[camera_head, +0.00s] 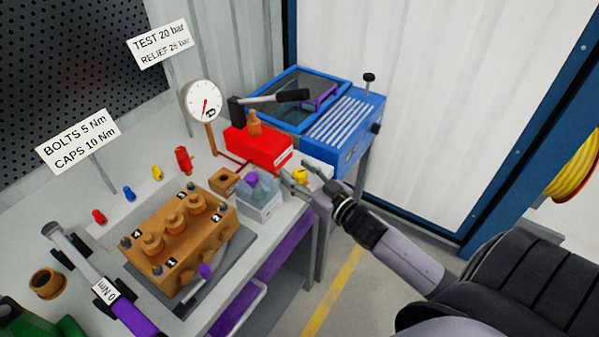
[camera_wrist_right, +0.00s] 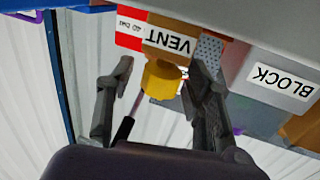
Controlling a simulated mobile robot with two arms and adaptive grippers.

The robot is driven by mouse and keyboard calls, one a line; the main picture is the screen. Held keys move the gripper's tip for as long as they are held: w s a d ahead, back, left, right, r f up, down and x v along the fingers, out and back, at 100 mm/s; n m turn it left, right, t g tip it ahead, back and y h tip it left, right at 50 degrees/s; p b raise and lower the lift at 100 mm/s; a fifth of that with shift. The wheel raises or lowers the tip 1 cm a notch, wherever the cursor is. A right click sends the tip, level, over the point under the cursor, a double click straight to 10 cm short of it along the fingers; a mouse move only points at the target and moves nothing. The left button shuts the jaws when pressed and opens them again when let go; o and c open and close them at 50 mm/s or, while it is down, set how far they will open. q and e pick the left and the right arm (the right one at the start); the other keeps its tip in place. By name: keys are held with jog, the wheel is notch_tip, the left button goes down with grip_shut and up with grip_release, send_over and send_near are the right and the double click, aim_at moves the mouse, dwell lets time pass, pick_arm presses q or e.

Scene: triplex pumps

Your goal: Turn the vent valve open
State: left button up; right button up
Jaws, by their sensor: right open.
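The vent valve shows as a yellow knob (camera_head: 300,174) at the front right end of the bench, beside the red pump (camera_head: 258,148). In the right wrist view, the yellow knob (camera_wrist_right: 161,80) sits under an orange part with the VENT label (camera_wrist_right: 168,40). My right gripper (camera_head: 291,182) is open at the knob. In the right wrist view, the two fingers of this gripper (camera_wrist_right: 161,66) stand either side of the knob, the right-hand one closer to it. I cannot tell whether either finger touches it. My left gripper is not in view.
A blue machine (camera_head: 340,130) stands behind. The pressure gauge (camera_head: 203,101), brass pump block (camera_head: 180,240) and torque wrench (camera_head: 95,275) are further left. In the wrist view a BLOCK label (camera_wrist_right: 280,78) is close by.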

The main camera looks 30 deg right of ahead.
grip_shut()
dwell(0.7)
